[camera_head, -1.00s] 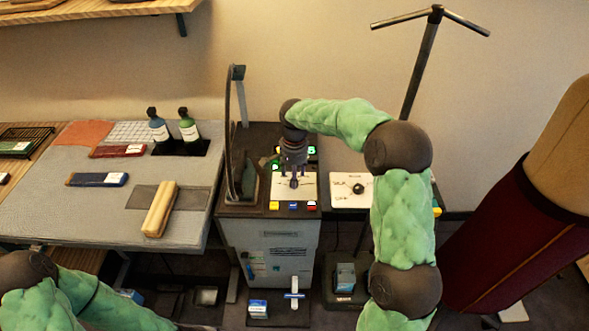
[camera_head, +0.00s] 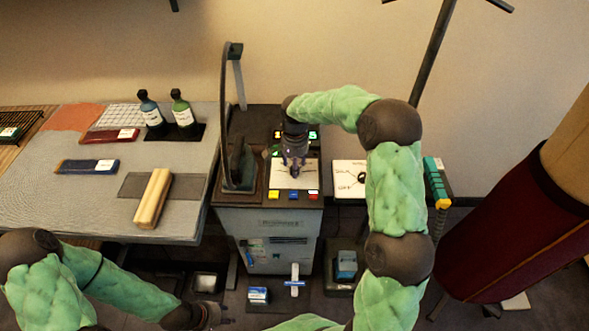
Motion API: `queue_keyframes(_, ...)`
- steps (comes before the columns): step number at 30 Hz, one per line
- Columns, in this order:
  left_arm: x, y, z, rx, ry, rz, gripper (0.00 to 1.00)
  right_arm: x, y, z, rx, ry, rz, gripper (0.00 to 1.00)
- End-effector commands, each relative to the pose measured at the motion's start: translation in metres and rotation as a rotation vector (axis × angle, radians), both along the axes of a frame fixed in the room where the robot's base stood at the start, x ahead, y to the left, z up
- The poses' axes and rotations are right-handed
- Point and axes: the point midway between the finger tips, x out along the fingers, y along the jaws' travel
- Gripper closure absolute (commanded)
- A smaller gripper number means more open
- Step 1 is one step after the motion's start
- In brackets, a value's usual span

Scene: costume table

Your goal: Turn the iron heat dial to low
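The iron station is a grey cabinet (camera_head: 278,222) with a dark top. On it, a white dial panel (camera_head: 307,181) lies under my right gripper (camera_head: 294,172). The gripper points down over the panel's middle and hides the dial there; I cannot tell whether it touches or grips it. A dark iron (camera_head: 238,168) stands at the left of the top. A second white panel (camera_head: 345,184) with a dark knob (camera_head: 362,178) is to the right. My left gripper (camera_head: 224,314) is low at the bottom edge, away from the station; its finger opening is unclear.
Yellow, blue and red buttons (camera_head: 293,195) line the front of the top, and small lit displays stand behind. A stand pole (camera_head: 430,62) and a maroon cylinder (camera_head: 505,240) are at right.

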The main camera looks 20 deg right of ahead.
Motion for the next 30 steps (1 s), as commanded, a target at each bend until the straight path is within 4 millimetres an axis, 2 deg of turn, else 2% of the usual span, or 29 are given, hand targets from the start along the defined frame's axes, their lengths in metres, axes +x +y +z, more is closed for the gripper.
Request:
queue_keyframes(1, 0.0, 0.0, -0.002, 0.0, 0.0, 0.0, 0.6, 0.0, 0.0, -0.007, 0.0, 0.001, 0.0, 0.46)
queue_keyframes(5, 0.0, 0.0, -0.004, 0.0, 0.0, 0.0, 0.6, 0.0, 0.0, -0.015, 0.0, 0.001, 0.0, 0.46)
queue_keyframes(15, 0.0, 0.0, -0.004, 0.0, 0.0, 0.0, 0.6, 0.0, 0.0, -0.017, 0.0, 0.0, 0.0, 0.46)
queue_keyframes(21, 0.0, 0.0, -0.004, 0.0, 0.0, 0.0, 0.6, 0.0, 0.0, -0.017, 0.0, 0.0, 0.0, 1.0)
queue_keyframes(30, 0.0, 0.0, -0.002, 0.0, 0.0, 0.0, 0.6, 0.0, 0.0, -0.017, 0.0, 0.001, 0.016, 1.0)
